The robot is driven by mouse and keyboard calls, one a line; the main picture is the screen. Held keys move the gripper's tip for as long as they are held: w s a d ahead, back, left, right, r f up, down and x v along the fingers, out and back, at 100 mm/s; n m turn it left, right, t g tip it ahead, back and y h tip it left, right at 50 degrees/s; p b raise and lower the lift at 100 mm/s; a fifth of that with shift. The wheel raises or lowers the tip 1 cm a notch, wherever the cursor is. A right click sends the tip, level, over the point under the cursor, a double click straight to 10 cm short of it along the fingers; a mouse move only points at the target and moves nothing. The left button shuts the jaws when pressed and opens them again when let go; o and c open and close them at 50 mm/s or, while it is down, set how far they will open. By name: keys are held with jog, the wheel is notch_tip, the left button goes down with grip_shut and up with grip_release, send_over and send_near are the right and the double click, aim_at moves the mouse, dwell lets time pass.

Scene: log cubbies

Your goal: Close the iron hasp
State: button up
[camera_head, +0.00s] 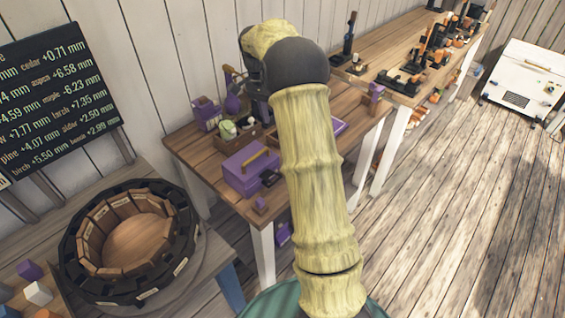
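I cannot make out an iron hasp for certain. A purple box (240,172) with a yellowish handle on its lid sits on the near wooden table; a small dark part (270,178) is at its front right corner, too small to identify. A white chest (522,85) with a yellowish handle and small dark fittings stands on the floor at the far right; its lid looks down. My arm rises through the middle of the view and covers part of the table. My gripper does not show.
A round ring of dark and brown wooden cubbies (72,262) stands on the left bench, with loose blocks (38,293) beside it. A blackboard (55,90) leans at the wall. A far bench (408,50) holds dark and orange items. The plank floor (450,220) at right is clear.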

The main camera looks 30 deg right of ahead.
jog(key=shift+f, duration=0.1)
jog(key=p, duration=0.4)
send_near(272, 173)
jog(key=s+d+f, duration=0.1)
jog(key=f, duration=0.1)
jog(key=s+d+f, duration=0.1)
jog(key=f, duration=0.1)
jog(key=s+d+f, duration=0.1)
jog(key=d+f, duration=0.1)
jog(key=shift+s+f, duration=0.1)
jog(key=shift+s, duration=0.1)
grip_shut()
